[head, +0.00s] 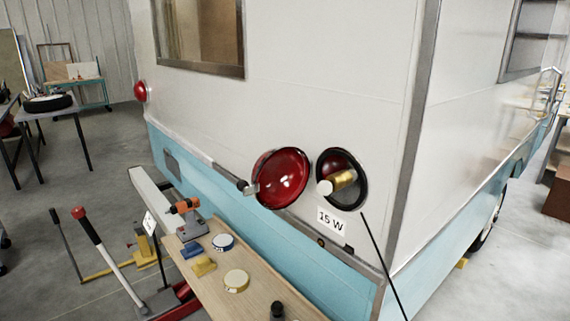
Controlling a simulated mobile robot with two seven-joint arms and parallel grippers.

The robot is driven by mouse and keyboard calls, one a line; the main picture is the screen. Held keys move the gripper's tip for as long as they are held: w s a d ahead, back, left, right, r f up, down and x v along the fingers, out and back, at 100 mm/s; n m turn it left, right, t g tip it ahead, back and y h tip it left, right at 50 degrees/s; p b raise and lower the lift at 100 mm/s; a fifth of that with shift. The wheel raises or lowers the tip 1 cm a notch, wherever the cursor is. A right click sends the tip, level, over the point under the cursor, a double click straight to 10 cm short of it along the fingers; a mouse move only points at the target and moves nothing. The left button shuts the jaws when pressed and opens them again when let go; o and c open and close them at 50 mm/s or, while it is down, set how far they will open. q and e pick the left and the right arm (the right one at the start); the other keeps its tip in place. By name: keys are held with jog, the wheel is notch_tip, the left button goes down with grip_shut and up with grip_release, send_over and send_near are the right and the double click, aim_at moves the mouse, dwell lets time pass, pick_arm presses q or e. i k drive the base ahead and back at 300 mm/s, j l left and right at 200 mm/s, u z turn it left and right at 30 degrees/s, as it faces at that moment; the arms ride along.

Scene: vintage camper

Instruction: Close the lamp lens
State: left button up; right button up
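The round red lamp lens (284,179) stands swung open on the left of its lamp housing, at the rear corner of the camper. A small dark and grey tab (248,187) sticks out at the lens's left edge. The lamp housing (361,196) is a dark-rimmed round opening with a red inside. A bulb with a brass-coloured base (342,181) shows in it and points out to the left. Neither of my grippers is in view.
A "15 W" label (331,221) sits below the housing, with a thin black rod (383,265) right of it. A red-and-black jack (165,299) stands on the floor.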

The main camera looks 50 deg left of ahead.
aim_at(269, 176)
jog(key=j+z, duration=0.2)
jog(key=j, duration=0.25)
jog(key=k+j+z, duration=0.15)
jog(key=j, duration=0.3)
jog(key=k+j, duration=0.1)
jog(key=j, duration=0.25)
jog(key=j+z, duration=0.1)
jog(key=j, duration=0.3)
jog(key=k+j, duration=0.15)
jog(key=j, duration=0.2)
jog(key=k+j+z, duration=0.1)
jog(key=j, duration=0.25)
jog(key=k+j, duration=0.1)
jog(key=j, duration=0.25)
